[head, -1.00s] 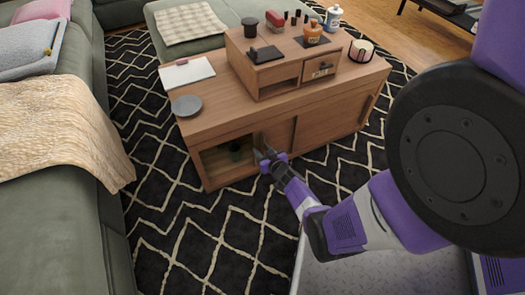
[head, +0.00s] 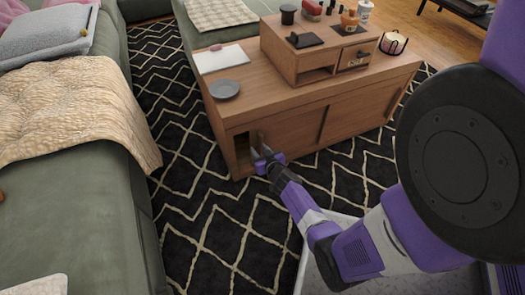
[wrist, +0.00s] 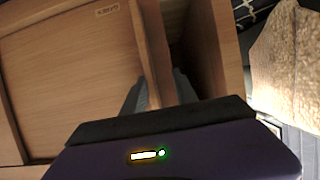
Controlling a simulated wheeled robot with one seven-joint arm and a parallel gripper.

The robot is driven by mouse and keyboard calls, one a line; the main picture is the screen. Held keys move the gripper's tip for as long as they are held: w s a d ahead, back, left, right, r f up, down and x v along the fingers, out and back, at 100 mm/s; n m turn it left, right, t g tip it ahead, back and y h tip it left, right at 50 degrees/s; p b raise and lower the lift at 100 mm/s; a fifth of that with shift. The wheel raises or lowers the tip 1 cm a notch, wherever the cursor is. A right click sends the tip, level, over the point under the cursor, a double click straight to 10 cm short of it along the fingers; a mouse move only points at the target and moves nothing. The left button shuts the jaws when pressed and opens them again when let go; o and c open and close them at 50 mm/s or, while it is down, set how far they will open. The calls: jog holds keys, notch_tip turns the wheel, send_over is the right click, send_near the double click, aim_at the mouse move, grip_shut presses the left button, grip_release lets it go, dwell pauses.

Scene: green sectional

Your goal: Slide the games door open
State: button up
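The games door (wrist: 65,75) is a wooden sliding panel with a small "GAMES" label, upside down in the wrist view. In the head view it is the left front panel (head: 295,128) of the low wooden cabinet. A narrow dark opening (head: 243,150) lies at its left edge; in the wrist view the gap (wrist: 176,45) is right of the door. My gripper (head: 262,158) is at that edge. In the wrist view its fingers (wrist: 160,92) sit on both sides of the upright wooden handle (wrist: 152,50) and appear closed on it.
The cabinet end panel (wrist: 215,55) stands just beyond the gap. A grey plate (head: 224,88), a white notepad (head: 221,58) and a drawer unit (head: 320,58) stand on the cabinet. A green sofa (head: 80,200) is at the left. Patterned rug (head: 220,225) lies clear between.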

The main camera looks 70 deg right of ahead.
jog(key=shift+w+a, duration=0.1)
jog(key=shift+w, duration=0.05)
jog(key=shift+s+a+r+p, duration=0.25)
jog(key=shift+a+p, duration=0.1)
jog(key=p+v, duration=0.4)
jog(key=v, duration=0.4)
dwell(0.7)
dwell(0.5)
